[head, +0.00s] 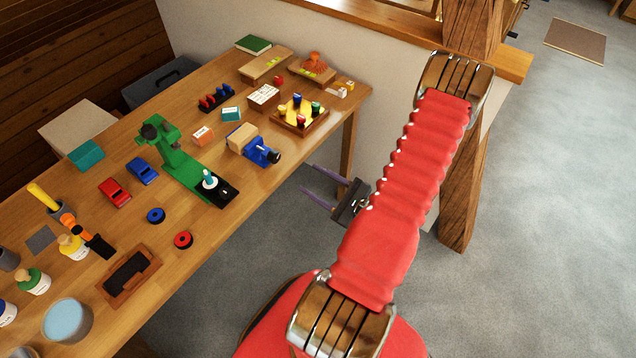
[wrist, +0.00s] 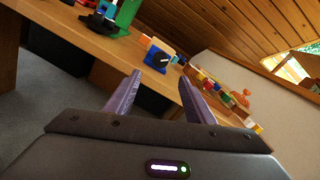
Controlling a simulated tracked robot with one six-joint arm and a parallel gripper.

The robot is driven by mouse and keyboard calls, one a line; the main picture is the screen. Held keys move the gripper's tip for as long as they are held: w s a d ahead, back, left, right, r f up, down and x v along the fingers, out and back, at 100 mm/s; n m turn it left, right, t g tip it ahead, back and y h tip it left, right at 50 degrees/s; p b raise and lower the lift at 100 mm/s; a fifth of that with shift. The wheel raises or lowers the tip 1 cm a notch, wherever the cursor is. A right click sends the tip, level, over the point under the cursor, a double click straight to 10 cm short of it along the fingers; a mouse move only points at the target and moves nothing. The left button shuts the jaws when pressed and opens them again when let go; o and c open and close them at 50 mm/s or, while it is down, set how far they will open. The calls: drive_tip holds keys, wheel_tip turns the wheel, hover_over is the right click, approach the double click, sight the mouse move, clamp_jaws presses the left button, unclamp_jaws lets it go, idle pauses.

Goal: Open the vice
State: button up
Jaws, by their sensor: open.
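The vice (head: 254,146) is a small blue tool on the workbench, near its right edge, with a dark round end facing the edge and a tan block at its back. I cannot tell how far its jaws stand apart. It also shows in the wrist view (wrist: 157,56), beyond and between my fingers. My gripper (head: 318,183) is open and empty, with two purple fingers. It is off the bench's right edge, apart from the vice. In the wrist view my gripper (wrist: 160,88) points toward the bench edge and the vice.
The wooden workbench (head: 215,250) carries a green press (head: 175,160) beside the vice and a tray of coloured pieces (head: 300,128) behind it. Red and blue toy cars, bottles and a tin stand further left. A timber post (head: 462,195) rises right of my arm. Grey floor is clear at right.

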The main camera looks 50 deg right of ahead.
drive_tip(key=shift+s, duration=0.45)
drive_tip(key=w+a+r+n+g+y, duration=0.55)
drive_tip(key=a+r+n+y, duration=0.3)
drive_tip(key=a, duration=0.25)
drive_tip(key=s+a+r+n+g+y, duration=0.1)
drive_tip(key=a+r+n+g, duration=0.3)
drive_tip(key=a, duration=0.3)
drive_tip(key=s+a+r+n+g+y, duration=0.1)
drive_tip(key=a+r+n+g, duration=0.1)
drive_tip(key=a+n+g, duration=0.4)
drive_tip(key=s+a+r+n+t+h, duration=0.1)
drive_tip(key=s+a+r+n+h, duration=0.1)
drive_tip(key=r+n+h, duration=0.3)
drive_tip(key=s+a+r+n+t+h, duration=0.1)
drive_tip(key=a+r+n+t+h, duration=0.1)
drive_tip(key=a+r+n+h, duration=0.3)
wheel_tip(320, 180, up, 5)
drive_tip(key=shift+s+f+n+h, duration=0.1)
drive_tip(key=shift+s+n+h, duration=0.4)
drive_tip(key=shift+n, duration=0.65)
drive_tip(key=shift+w, duration=0.1)
